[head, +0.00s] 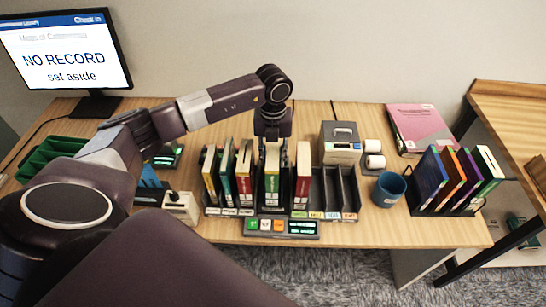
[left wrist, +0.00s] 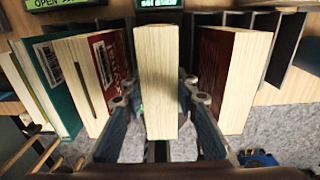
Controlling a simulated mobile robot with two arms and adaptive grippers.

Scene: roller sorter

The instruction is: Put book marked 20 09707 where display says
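The display (head: 68,60) reads "NO RECORD" and "set aside". My left gripper (head: 271,137) points down over the book rack (head: 321,190). Its fingers (left wrist: 158,82) stand on both sides of a green book (head: 272,178), their tips against its sides. The book is upright in the rack; in the left wrist view its cream page block (left wrist: 157,70) shows between the fingers. Its covers are hidden there, and I cannot read a number on it. My right gripper is out of view.
Red and green books (head: 228,172) stand close on the left; a red book (head: 303,175) stands on the right. Empty slots (head: 340,188), a printer (head: 340,143), a blue cup (head: 388,189) and another book holder (head: 446,212) lie further right. A green tray (head: 50,155) is at left.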

